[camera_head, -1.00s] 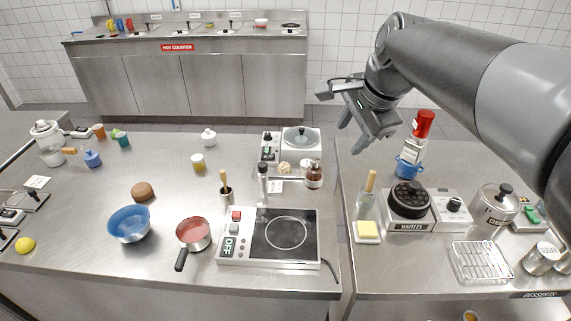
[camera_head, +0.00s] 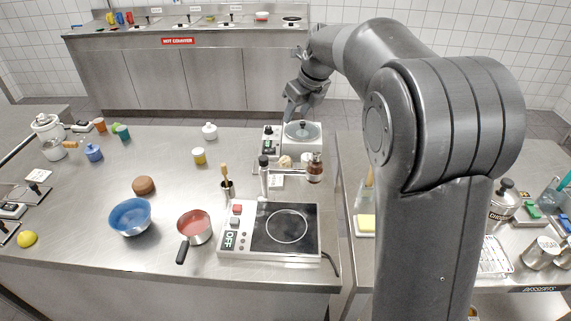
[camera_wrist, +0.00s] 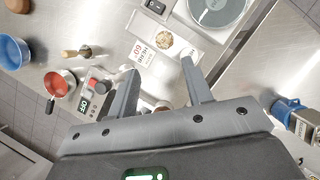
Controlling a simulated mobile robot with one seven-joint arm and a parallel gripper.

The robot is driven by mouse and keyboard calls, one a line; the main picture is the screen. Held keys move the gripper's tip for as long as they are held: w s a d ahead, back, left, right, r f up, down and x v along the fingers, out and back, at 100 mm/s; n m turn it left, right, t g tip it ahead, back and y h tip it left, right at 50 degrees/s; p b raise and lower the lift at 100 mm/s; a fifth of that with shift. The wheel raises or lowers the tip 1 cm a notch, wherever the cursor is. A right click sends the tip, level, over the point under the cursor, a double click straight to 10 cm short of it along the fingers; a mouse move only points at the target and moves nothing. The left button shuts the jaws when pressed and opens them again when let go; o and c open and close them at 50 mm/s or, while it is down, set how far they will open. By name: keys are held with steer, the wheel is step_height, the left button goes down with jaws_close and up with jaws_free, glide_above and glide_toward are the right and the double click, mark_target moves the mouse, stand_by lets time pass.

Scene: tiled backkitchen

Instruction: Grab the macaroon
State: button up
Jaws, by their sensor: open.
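A small, pale beige, lumpy piece, which looks like the macaroon (camera_head: 285,161), sits on the left steel counter in front of the white-and-grey appliance in the head view. In the wrist view the macaroon (camera_wrist: 164,40) shows beside a printed white card (camera_wrist: 148,47), beyond my fingertips. My gripper (camera_head: 298,108) is in the air above and behind that appliance in the head view. In the wrist view my gripper (camera_wrist: 159,68) has its two fingers spread apart with nothing between them.
The appliance (camera_head: 291,140), a brown-topped jar (camera_head: 315,168) and a tall grey-capped grinder (camera_head: 264,176) stand close around the macaroon. A hot plate (camera_head: 287,227), a red pan (camera_head: 195,225) and a blue bowl (camera_head: 130,217) are nearer the front.

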glide_toward(287, 160)
steer(key=x, duration=0.4)
steer(key=shift+f, duration=0.4)
steer(key=x, duration=0.6)
steer(key=shift+w, duration=0.15)
steer(key=shift+r, duration=0.1)
steer(key=c, duration=0.6)
